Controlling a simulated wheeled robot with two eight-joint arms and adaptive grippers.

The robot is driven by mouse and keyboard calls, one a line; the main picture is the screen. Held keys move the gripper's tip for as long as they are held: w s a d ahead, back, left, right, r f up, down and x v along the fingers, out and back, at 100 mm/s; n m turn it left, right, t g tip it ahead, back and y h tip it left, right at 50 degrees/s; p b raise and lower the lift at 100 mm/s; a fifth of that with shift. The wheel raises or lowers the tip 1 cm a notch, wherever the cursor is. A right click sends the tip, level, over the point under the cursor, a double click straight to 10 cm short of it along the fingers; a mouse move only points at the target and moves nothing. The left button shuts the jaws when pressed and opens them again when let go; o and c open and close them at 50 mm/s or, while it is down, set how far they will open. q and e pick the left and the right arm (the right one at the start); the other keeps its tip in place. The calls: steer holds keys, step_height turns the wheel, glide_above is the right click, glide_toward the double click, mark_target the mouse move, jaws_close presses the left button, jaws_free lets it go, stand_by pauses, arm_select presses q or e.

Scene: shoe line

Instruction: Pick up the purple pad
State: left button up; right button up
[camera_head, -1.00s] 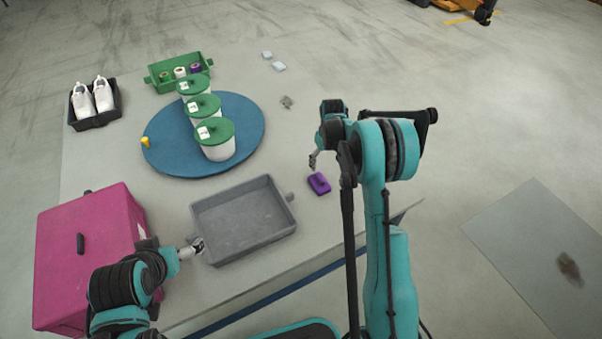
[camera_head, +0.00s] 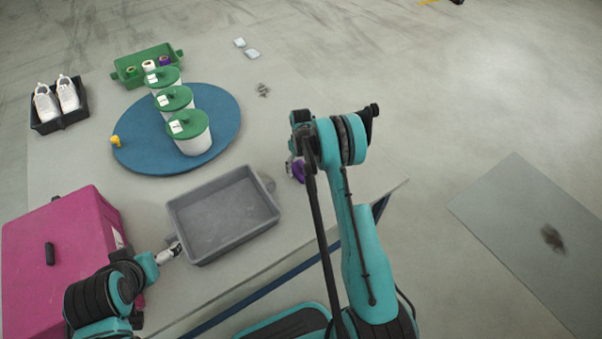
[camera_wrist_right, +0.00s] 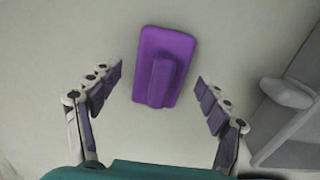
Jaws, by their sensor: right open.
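The purple pad (camera_head: 299,170) lies on the grey table, partly hidden behind my right arm in the head view. In the right wrist view the purple pad (camera_wrist_right: 163,66) is a flat rectangle with a raised grip along its middle, slightly tilted. My right gripper (camera_wrist_right: 160,88) is open, with one finger on each side of the pad and clear of it. It also shows in the head view (camera_head: 292,168), beside the pad. My left gripper (camera_head: 174,250) is near the left edge of the grey tray; its fingers are too small to judge.
The grey tray (camera_head: 186,243) stands left of the pad and also shows in the right wrist view (camera_wrist_right: 290,92). A blue round mat (camera_head: 222,107) carries white tubs with green lids. A magenta box (camera_head: 60,230), black shoe tray (camera_head: 62,122) and green bin (camera_head: 122,79) stand farther left.

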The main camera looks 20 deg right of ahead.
mark_target(303, 165)
steer(key=shift+r, duration=0.15)
steer(key=shift+c, duration=0.6)
steer(key=c, duration=1.1)
steer(key=shift+c, duration=0.2)
steer(key=shift+r+p, duration=0.35)
steer(key=shift+r, duration=0.15)
steer(key=r, duration=0.1)
steer(key=r+p, duration=0.1)
steer(key=s+r+p, duration=0.1)
steer(key=r, duration=0.1)
steer(key=shift+d, duration=0.25)
steer(key=s+d+r+p, duration=0.3)
steer(key=s+d+r, duration=0.2)
steer(key=s, duration=0.4)
steer(key=shift+d+r, duration=0.15)
steer(key=shift+r, duration=0.35)
steer(key=shift+s, duration=0.1)
